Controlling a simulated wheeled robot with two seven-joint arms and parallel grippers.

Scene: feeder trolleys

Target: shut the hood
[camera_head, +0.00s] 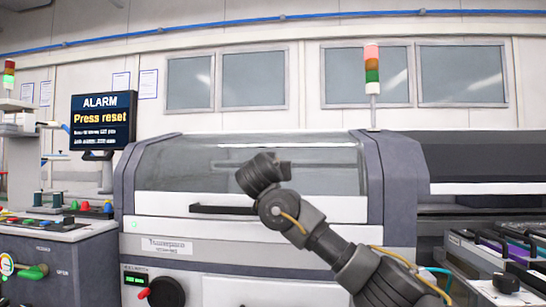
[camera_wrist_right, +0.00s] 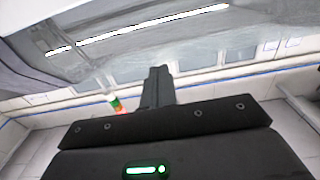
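The hood (camera_head: 320,180) is a curved, clear cover with a pale lower band and a dark handle bar (camera_head: 215,209), on the white and grey machine. It looks lowered, with no clear gap along its front edge. My right arm reaches up from the lower right in front of the hood. Its dark wrist end hides part of the hood and the right end of the handle. My right gripper (camera_wrist_right: 157,88) shows in the wrist view with its fingers together and nothing seen between them. The hood's clear surface (camera_wrist_right: 130,35) fills the top of that view. My left gripper is not in view.
A screen (camera_head: 101,121) at the left reads "ALARM Press reset". A red and green light tower (camera_head: 372,75) stands behind the machine. A panel with a dark round knob (camera_head: 166,293) is below the hood. A bench (camera_head: 55,235) stands left, feeder trays (camera_head: 500,250) right.

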